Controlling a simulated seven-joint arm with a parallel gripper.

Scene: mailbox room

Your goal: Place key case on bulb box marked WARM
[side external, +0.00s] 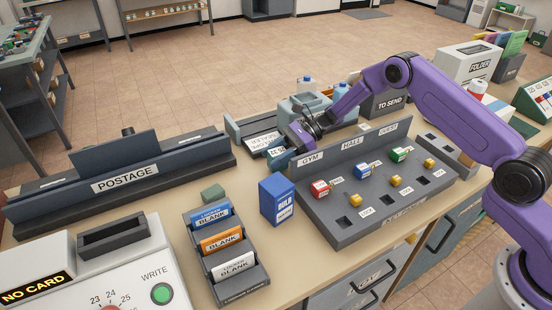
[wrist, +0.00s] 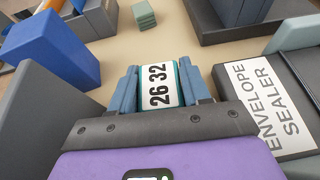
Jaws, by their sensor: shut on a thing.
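My gripper (wrist: 157,84) is shut on a small teal case with a white label reading "26 32" (wrist: 158,86), likely the key case. In the side view my gripper (side external: 283,157) is behind the key rack's left end, and the case is hard to make out there. A blue bulb box (side external: 277,199) stands upright on the table, left of the key rack and nearer the camera than my gripper.
The grey key rack (side external: 372,190) with coloured tags is right of the box. A card holder (side external: 240,286) and a small green block (side external: 213,193) are to its left. The envelope sealer (wrist: 262,105) is close on the right in the wrist view. The postage unit (side external: 125,180) is far left.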

